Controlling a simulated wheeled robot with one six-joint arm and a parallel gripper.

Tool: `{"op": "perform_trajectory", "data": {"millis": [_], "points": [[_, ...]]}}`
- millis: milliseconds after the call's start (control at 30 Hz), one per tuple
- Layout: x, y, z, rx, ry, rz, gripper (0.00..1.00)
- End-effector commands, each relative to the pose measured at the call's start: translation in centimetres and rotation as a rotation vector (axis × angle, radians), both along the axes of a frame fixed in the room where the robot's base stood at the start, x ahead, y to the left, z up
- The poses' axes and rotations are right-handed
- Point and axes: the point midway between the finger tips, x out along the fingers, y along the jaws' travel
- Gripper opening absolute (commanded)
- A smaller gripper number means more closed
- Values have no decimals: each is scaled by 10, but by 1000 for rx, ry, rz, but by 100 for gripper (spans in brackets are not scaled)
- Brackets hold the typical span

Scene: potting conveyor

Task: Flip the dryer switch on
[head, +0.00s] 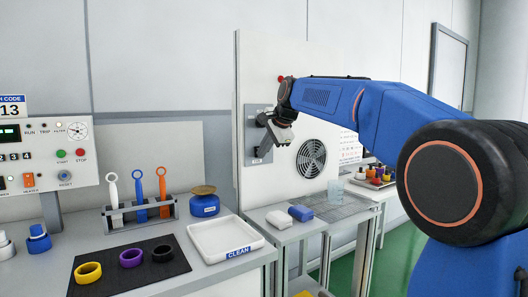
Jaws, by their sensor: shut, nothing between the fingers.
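The dryer is a tall white panel (318,105) with a round fan grille (311,158). A grey switch plate (250,137) is mounted near its left edge, with small lettering at the bottom too small to read. My gripper (267,130) is shut and empty, right at the front of this plate. My wrist and gripper cover much of the plate. Dark parts there overlap, so I cannot tell the switch lever from my fingers, nor its position, nor whether they touch. A red lamp (281,79) shows above my wrist.
Left bench holds a white tray (226,252) marked CLEAN, a tool rack (140,214), a blue jar (205,205) and a black mat (128,286) with coloured rings. Blue and white blocks (300,212) lie below the dryer. A control box (45,155) stands far left.

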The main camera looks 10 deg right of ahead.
Motion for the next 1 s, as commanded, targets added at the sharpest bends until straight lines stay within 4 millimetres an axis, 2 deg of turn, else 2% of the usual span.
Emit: {"op": "perform_trajectory", "data": {"millis": [467,867,1000], "points": [[4,1,-2,0,1,0,0],[4,1,16,2,-9,-1,0],[4,1,17,1,-6,-1,0]]}}
